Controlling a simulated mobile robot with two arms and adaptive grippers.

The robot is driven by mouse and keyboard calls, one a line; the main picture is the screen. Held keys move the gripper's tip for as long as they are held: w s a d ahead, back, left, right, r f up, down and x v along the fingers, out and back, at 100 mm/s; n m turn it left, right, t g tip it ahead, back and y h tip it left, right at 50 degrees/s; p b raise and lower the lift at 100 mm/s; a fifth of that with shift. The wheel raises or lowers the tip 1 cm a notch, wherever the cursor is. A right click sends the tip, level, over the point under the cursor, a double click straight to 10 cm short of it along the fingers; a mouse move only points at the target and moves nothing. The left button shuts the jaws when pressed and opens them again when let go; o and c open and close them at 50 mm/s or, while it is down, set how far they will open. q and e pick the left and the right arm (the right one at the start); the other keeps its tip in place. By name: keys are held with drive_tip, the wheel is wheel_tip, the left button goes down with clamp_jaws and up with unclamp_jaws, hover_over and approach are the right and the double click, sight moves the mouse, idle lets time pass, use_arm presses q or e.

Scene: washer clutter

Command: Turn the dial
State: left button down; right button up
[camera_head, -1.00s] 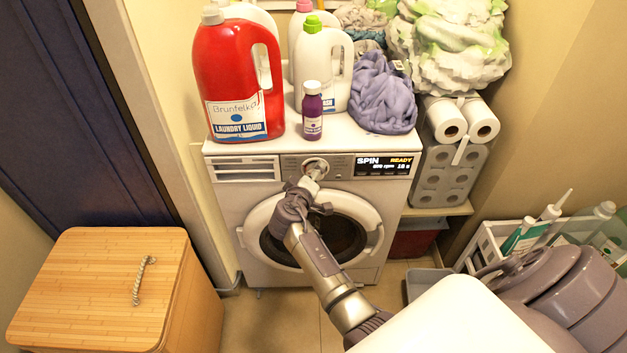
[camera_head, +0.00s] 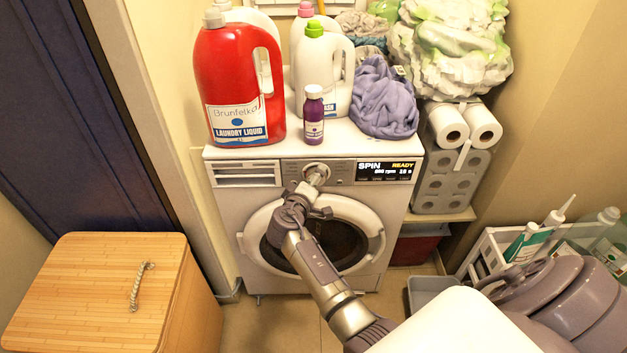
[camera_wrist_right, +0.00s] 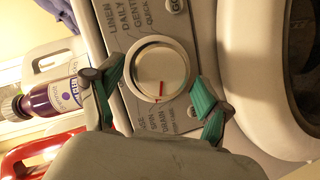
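The washing machine's round dial (camera_head: 316,173) sits in the middle of its control panel. In the right wrist view the dial (camera_wrist_right: 158,72) is silver-white with a red mark pointing down toward the lower printed labels. My right gripper (camera_head: 311,186) is in front of the dial. In the wrist view the right gripper's teal-padded fingers (camera_wrist_right: 156,88) stand apart on either side of the dial, with small gaps seeming to show; contact is unclear. The display (camera_head: 386,171) reads SPIN and READY. My left gripper is out of view.
A red laundry bottle (camera_head: 238,85), a purple bottle (camera_head: 313,115), white bottles and a purple cloth (camera_head: 383,98) stand on the washer (camera_head: 230,203). The round door (camera_head: 372,226) is below the panel. A wooden-lidded box (camera_head: 95,285) is at left, a caddy (camera_head: 490,250) at right.

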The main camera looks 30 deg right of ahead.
drive_tip(key=v, duration=0.7)
drive_tip(key=shift+s+a, duration=0.15)
idle(0.6)
